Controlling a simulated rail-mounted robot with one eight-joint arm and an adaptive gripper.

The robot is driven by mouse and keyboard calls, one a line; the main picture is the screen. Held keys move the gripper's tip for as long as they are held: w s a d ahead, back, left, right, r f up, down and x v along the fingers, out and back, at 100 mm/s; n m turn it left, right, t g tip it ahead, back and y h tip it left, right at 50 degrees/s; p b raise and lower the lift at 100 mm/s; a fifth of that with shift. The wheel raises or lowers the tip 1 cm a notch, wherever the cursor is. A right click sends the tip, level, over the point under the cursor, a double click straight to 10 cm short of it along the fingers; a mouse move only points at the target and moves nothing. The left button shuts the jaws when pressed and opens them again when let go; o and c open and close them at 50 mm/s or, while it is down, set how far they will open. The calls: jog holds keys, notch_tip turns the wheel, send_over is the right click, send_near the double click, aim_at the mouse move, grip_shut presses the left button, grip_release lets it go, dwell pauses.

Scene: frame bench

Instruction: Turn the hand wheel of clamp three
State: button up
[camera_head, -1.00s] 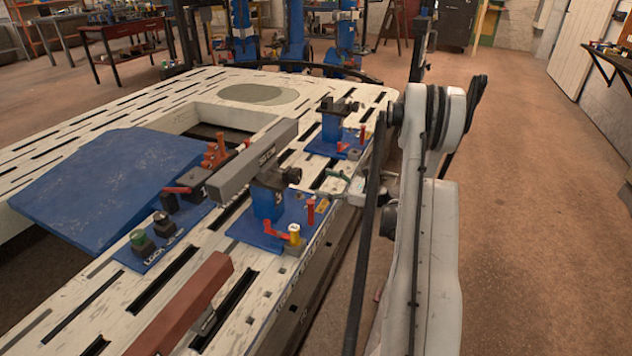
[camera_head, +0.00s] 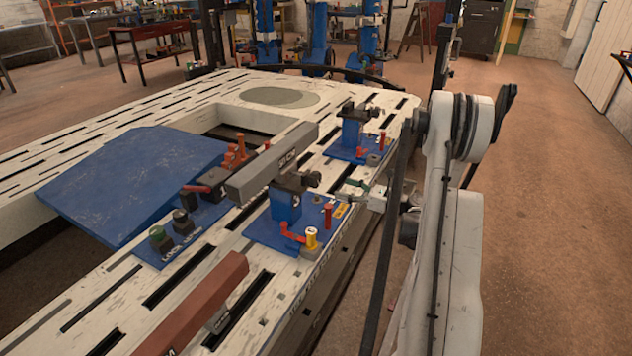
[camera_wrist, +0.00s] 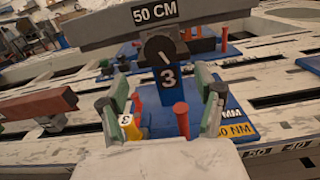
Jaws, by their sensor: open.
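Clamp three is a blue post (camera_wrist: 172,88) with a white 3, facing me in the wrist view. Its black round hand wheel (camera_wrist: 159,51) carries a short pale line and sits at the top of the post. In the head view the same clamp (camera_head: 286,206) stands on a blue plate, with its dark hand wheel (camera_head: 311,179) on the right side. My gripper (camera_wrist: 162,80) is open, its green-padded fingers at either side of the post in the picture, below the wheel. In the head view my gripper (camera_head: 360,189) is right of the clamp, apart from it.
A grey 50 CM beam (camera_wrist: 120,26) lies behind the wheel. A red pin (camera_wrist: 182,118) and a yellow-topped part (camera_wrist: 129,127) stand low between my fingers in the picture. Another blue clamp (camera_head: 352,132) stands farther back. A red-brown beam (camera_head: 205,305) lies nearer. Open floor (camera_head: 540,220) is at right.

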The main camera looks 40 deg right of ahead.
aim_at(318, 180)
jog(key=b+x, duration=0.3)
jog(key=x, duration=0.9)
jog(key=c, duration=1.2)
jog(key=shift+n, duration=0.8)
jog(key=o, duration=1.2)
jog(key=v, duration=1.2)
